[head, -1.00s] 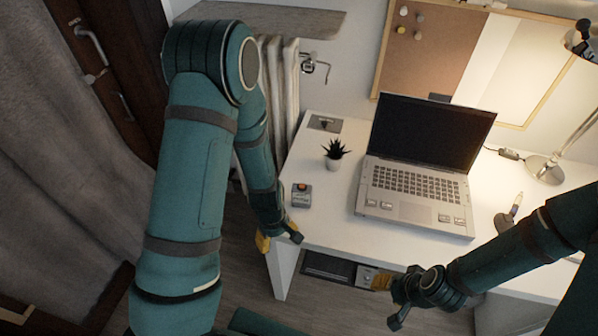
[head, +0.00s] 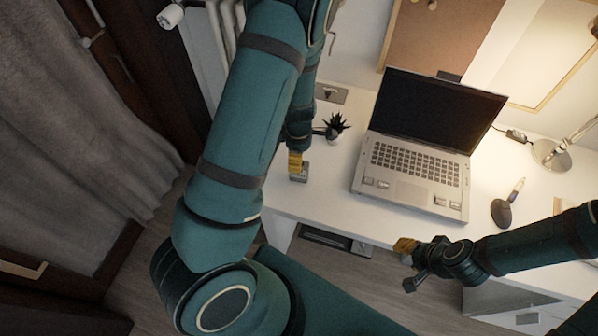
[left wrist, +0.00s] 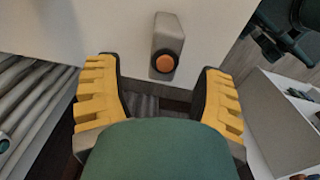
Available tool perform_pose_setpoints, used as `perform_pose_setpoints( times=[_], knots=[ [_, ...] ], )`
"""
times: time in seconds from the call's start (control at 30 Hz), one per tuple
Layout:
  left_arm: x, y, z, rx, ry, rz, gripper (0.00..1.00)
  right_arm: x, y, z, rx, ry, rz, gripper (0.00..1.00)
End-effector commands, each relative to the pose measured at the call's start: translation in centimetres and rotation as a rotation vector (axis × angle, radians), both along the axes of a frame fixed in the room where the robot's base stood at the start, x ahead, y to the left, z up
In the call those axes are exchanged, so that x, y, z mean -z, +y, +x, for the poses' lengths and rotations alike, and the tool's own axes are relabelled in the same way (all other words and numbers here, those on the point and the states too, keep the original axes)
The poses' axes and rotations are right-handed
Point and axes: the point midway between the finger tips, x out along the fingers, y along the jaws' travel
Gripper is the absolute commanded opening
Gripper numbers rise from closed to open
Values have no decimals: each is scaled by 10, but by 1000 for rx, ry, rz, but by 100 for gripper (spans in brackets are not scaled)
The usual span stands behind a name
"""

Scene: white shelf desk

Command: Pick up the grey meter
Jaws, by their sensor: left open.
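The grey meter (head: 299,176) is a small grey box near the desk's left front edge, partly hidden behind my left gripper (head: 295,160) in the head view. In the left wrist view the grey meter (left wrist: 167,36) shows a round orange knob and sits ahead of and between the yellow fingertips. My left gripper (left wrist: 160,95) is open there, with nothing between its fingers, and it is apart from the meter. My right gripper (head: 407,264) has its fingers spread and is empty, in front of the desk's front edge.
A potted plant (head: 335,126) stands close behind the meter, beside my left arm. An open laptop (head: 415,175) lies to the right. A pen in a dark holder (head: 502,212) and a lamp (head: 551,154) are farther right. Clear desk lies between meter and laptop.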

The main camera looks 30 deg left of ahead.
Motion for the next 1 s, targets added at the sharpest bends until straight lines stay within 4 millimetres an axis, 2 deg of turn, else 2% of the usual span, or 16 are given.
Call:
perform_pose_setpoints(
  times=[0.23, 0.5, 0.77, 0.87, 0.9, 0.97, 1.0],
  knots=[
    [15, -1, -2, 0, 2, -1, 69, 4, 0, -1, -3, 3, 1, 47],
    [52, -4, -5, 0, 2, -1, 69, 14, 1, -5, -8, 10, 3, 47],
    [55, -4, -4, 1, -1, 0, 69, 14, 1, -5, -10, 11, 3, 47],
    [55, -4, -4, 1, -1, 0, 39, 14, 1, -5, -10, 11, 3, 47],
    [54, -4, -4, 1, -1, 0, 25, 14, 1, -5, -9, 11, 3, 47],
    [54, -4, -4, 1, -1, 0, 4, 14, 1, -5, -9, 11, 3, 47],
    [55, -4, -4, 1, -1, 0, 0, 14, 1, -5, -9, 11, 3, 47]
  ],
)
